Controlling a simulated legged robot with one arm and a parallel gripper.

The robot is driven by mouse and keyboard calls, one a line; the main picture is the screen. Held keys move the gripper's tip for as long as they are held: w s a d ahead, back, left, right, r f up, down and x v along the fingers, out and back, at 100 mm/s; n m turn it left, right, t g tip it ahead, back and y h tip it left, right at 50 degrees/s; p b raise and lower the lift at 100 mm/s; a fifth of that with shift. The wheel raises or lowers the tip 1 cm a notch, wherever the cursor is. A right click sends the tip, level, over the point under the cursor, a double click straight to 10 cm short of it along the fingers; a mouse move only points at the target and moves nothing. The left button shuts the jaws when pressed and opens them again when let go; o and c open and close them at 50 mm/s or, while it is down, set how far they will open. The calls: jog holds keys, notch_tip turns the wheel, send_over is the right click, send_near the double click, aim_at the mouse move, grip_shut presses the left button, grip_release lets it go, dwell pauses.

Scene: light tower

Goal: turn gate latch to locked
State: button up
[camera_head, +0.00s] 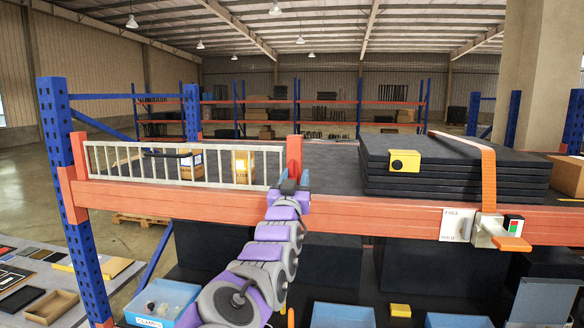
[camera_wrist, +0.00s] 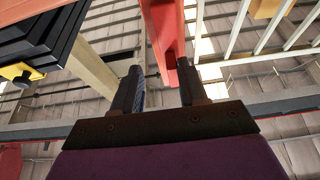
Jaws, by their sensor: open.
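The white-railed gate (camera_head: 185,165) stands along the front of the shelf, beside a red-orange post (camera_head: 294,153). My gripper (camera_head: 290,182) is in front of that post, near the gate's right end. In the wrist view my gripper (camera_wrist: 160,66) is open, with its dark fingers apart and the post (camera_wrist: 165,30) showing beyond them; contact cannot be told. Gate bars (camera_wrist: 215,35) show at the upper right there. At the right on the beam, an orange lever (camera_head: 511,243) sits on a grey bracket next to a red and green plate (camera_head: 514,223). My gripper is well left of this lever.
The orange beam (camera_head: 370,219) runs across the front. Blue bins (camera_head: 163,300) are below the beam.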

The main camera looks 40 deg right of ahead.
jog(key=shift+w+d+r, duration=0.2)
jog(key=shift+d+r, duration=0.15)
jog(key=shift+r, duration=0.1)
jog(key=shift+w+a+r, duration=0.1)
jog(key=shift+r, duration=0.1)
jog(key=shift+w+a+r+p, duration=0.25)
jog(key=shift+w+a+p, duration=0.15)
jog(key=shift+w+a, duration=0.6)
jog(key=shift+s+d+f, duration=0.1)
jog(key=shift+s+d, duration=0.25)
jog(key=shift+d, duration=0.8)
jog(key=shift+c, duration=0.6)
jog(key=shift+w+f, duration=0.1)
jog(key=c, duration=0.3)
jog(key=shift+w+a, duration=0.1)
jog(key=shift+a, duration=0.15)
jog(key=shift+c, duration=0.7)
grip_shut()
